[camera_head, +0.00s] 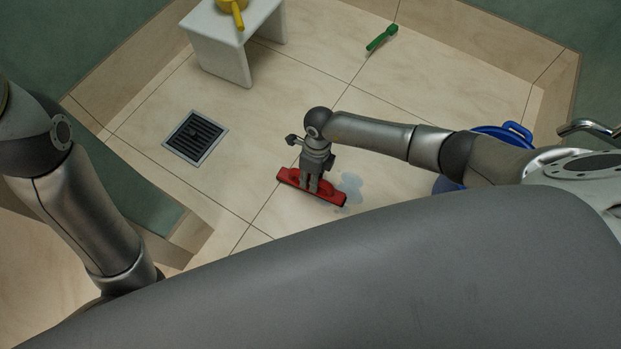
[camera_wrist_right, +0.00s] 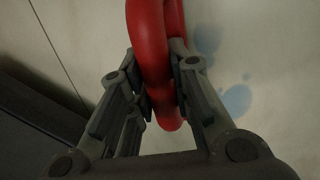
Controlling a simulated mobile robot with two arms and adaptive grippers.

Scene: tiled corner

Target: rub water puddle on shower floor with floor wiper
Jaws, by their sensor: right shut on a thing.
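The red floor wiper (camera_head: 333,197) has a long bar on or just above the tiled floor. My right gripper (camera_head: 313,184) is above the bar and shut on the wiper's handle. In the right wrist view, the gripper (camera_wrist_right: 163,92) has its fingers on both sides of the red handle (camera_wrist_right: 149,40). The pale blue water puddle (camera_head: 351,188) lies just right of the wiper, and part of it may be hidden behind the bar. In the right wrist view the puddle (camera_wrist_right: 236,99) shows right of the fingers. My left gripper is out of sight.
A square drain grate (camera_head: 195,138) lies left of the wiper. A white stool (camera_head: 230,62) bears a yellow item (camera_head: 234,8) at the back. A green tool (camera_head: 381,38) lies near the rear curb. A blue container (camera_head: 516,132) is partly hidden behind my right arm.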

